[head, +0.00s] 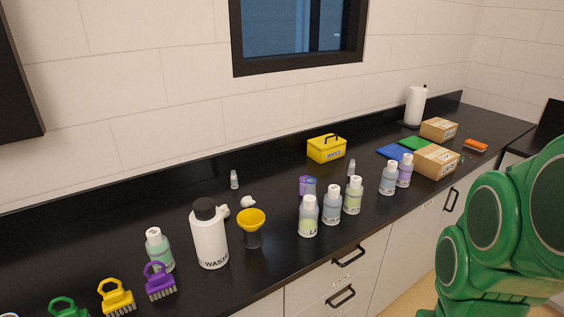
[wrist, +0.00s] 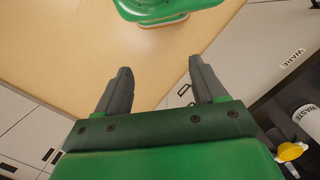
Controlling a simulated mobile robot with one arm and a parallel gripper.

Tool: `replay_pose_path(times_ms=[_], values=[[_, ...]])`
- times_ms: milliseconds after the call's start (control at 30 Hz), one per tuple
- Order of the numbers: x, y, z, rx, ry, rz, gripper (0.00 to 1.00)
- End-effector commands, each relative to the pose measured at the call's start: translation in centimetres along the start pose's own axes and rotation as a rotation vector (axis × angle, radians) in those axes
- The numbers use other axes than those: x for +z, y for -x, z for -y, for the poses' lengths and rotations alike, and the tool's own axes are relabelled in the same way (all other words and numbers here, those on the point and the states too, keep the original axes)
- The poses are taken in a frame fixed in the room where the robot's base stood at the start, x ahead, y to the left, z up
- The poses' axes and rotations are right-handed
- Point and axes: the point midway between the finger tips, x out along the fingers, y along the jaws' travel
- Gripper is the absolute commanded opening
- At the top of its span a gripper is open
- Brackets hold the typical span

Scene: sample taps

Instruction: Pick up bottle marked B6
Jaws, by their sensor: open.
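Several small white-capped bottles stand upright on the black counter in the head view. A green bottle (head: 159,252) stands at the left. Their labels are too small to read, so I cannot tell which is B6. My gripper (wrist: 159,64) is open and empty in the wrist view, over the wooden floor and away from the bottles.
A white WASTE bottle (head: 209,238) and a yellow funnel (head: 251,220) stand left of the bottle group. Brushes (head: 117,299) lie at the front left. A yellow box (head: 326,148) and cardboard boxes (head: 436,162) are farther back. Drawer handles (head: 348,256) stick out below the counter.

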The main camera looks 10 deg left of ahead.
Motion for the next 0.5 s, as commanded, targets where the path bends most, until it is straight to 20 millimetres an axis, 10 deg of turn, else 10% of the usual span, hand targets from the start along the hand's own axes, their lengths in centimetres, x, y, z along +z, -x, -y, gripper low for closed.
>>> replay_pose_path(times_ms=[500], values=[[-3.4,1.4,0.9,0.015,0.067,-0.078,0.69]])
